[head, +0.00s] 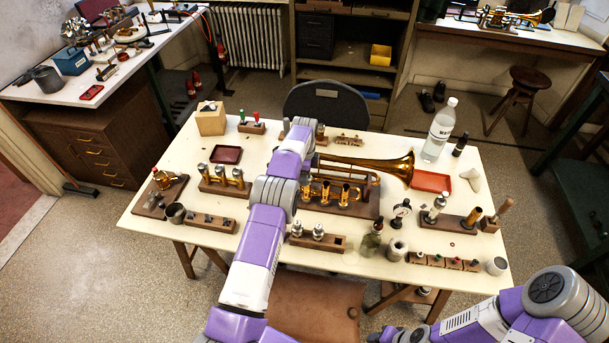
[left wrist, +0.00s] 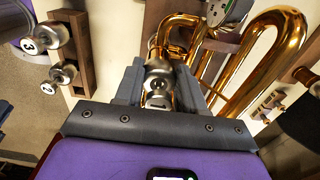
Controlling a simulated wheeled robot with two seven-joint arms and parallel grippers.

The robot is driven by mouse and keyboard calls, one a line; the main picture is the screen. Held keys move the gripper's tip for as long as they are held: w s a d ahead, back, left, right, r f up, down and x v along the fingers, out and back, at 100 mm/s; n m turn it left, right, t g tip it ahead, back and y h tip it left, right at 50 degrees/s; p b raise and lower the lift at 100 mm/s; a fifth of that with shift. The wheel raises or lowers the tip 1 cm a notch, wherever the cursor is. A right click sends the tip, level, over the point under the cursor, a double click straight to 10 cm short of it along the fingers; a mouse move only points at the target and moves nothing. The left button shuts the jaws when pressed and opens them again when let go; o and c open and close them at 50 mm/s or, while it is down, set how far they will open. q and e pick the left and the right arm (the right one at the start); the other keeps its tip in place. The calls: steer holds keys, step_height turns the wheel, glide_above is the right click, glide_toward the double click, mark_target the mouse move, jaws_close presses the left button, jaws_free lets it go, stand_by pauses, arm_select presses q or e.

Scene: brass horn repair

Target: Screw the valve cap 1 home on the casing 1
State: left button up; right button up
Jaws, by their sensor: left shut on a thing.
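My left gripper (left wrist: 159,80) is shut on the silver valve cap 1 (left wrist: 158,102), with its numbered face showing between the fingers in the left wrist view. Golden tubing of the horn lies just beyond the cap there. In the head view the brass horn (head: 376,166) lies on a wooden stand, with several upright casings (head: 344,195) along its near side. My left arm reaches over the stand's left end and hides the cap. The join between cap and casing 1 is hidden, so I cannot tell how they meet.
A wooden rack (head: 334,243) in front of the horn holds two silver caps, marked 2 (left wrist: 62,73) and 3 (left wrist: 36,44). A clear bottle (head: 438,131) stands behind.

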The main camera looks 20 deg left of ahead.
arm_select(q)
steer(key=m, duration=0.4)
steer(key=shift+w, duration=0.15)
steer(key=shift+m, duration=0.7)
steer(key=m, duration=0.4)
steer(key=shift+w, duration=0.15)
steer(key=shift+d, duration=0.1)
steer(key=shift+m, duration=0.5)
steer(key=o, duration=1.2)
steer(key=shift+o, duration=0.2)
